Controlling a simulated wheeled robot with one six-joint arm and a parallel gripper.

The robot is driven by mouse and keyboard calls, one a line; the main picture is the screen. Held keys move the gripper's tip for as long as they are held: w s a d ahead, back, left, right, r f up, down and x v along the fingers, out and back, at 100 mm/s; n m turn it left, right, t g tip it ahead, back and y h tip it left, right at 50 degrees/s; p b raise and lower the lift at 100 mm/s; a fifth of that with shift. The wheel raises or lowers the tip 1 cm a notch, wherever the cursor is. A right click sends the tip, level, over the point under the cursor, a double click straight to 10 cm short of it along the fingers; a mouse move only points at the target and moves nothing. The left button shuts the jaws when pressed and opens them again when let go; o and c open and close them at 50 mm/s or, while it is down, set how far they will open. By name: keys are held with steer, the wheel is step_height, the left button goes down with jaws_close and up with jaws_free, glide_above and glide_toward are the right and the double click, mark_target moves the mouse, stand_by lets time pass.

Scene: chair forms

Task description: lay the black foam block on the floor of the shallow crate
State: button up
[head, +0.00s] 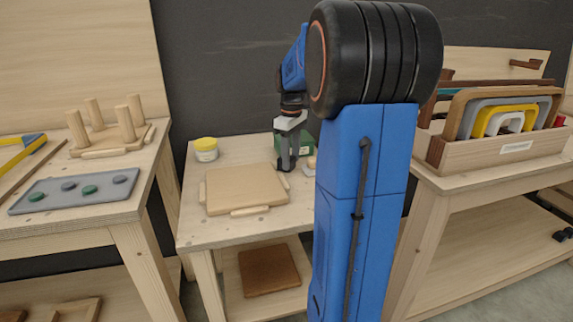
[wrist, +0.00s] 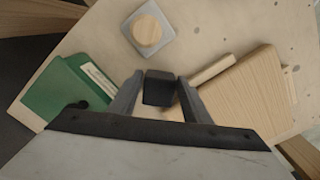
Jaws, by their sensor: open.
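My gripper (wrist: 160,82) is open, low over the middle table; it also shows in the head view (head: 287,162). The black foam block (wrist: 158,89) sits between its two fingers in the wrist view; I cannot tell whether they touch it. In the head view I cannot make out the block. A pale wooden piece with bars along its edges (head: 245,188) lies flat on the middle table, left of my gripper, and shows at right in the wrist view (wrist: 235,98). I cannot tell whether it is the shallow crate; its top looks flat and empty.
A green box (wrist: 62,92) and a grey square with a wooden disc (wrist: 147,30) stand near my gripper. A wooden box of curved forms (head: 495,155) fills the right bench. The middle table's front left is clear.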

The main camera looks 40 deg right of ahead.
steer(key=shift+f, duration=0.5)
steer(key=c, duration=0.8)
steer(key=shift+o, duration=0.2)
step_height(320, 180, up, 10)
steer(key=shift+r, duration=0.1)
